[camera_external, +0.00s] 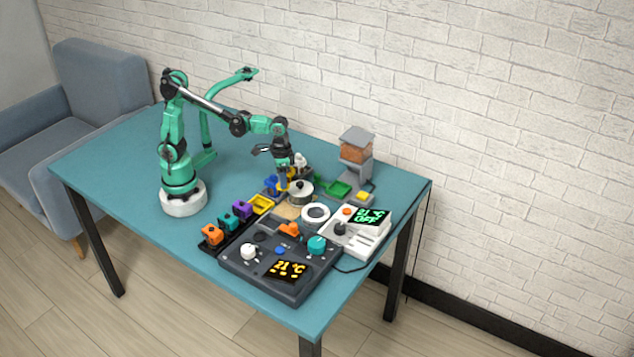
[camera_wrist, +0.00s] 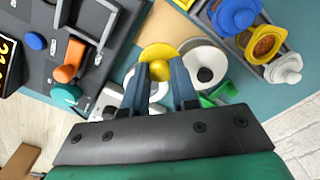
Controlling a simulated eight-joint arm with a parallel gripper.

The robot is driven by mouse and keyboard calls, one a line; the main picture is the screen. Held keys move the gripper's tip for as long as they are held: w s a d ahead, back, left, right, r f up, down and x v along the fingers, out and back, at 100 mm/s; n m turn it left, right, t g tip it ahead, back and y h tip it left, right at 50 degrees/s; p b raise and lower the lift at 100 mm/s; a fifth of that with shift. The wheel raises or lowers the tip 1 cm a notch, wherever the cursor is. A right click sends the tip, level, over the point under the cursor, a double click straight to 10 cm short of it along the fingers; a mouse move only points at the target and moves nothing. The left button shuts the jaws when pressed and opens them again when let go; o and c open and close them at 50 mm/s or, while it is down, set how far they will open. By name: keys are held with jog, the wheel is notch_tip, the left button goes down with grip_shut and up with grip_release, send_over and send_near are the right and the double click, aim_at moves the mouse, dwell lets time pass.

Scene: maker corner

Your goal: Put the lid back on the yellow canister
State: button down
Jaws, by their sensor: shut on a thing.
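The yellow lid (camera_wrist: 157,52) is a round disc with a yellow knob, and my gripper (camera_wrist: 160,72) is shut on that knob. In the wrist view the lid lies over parts of a white ring and a pot, clear of the canisters. The yellow canister (camera_wrist: 265,43) shows as an open yellow rim with brown contents, in a grey rack to the right of my gripper. A blue-lidded canister (camera_wrist: 237,14) and a white-lidded one (camera_wrist: 284,68) flank it. In the external view my gripper (camera_external: 283,182) points down beside the rack; the lid is hard to make out there.

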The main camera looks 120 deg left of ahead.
notch_tip(320, 180, up, 9)
jog(key=shift+a, duration=0.1)
jog(key=s+a+f+n, duration=0.7)
jog(key=s+a+n, duration=0.1)
jog(key=a+n, duration=0.35)
jog(key=shift+a+f, duration=0.15)
jog(key=shift+f, duration=3.05)
jog(key=shift+f, duration=0.15)
jog(key=shift+c, duration=0.6)
grip_release()
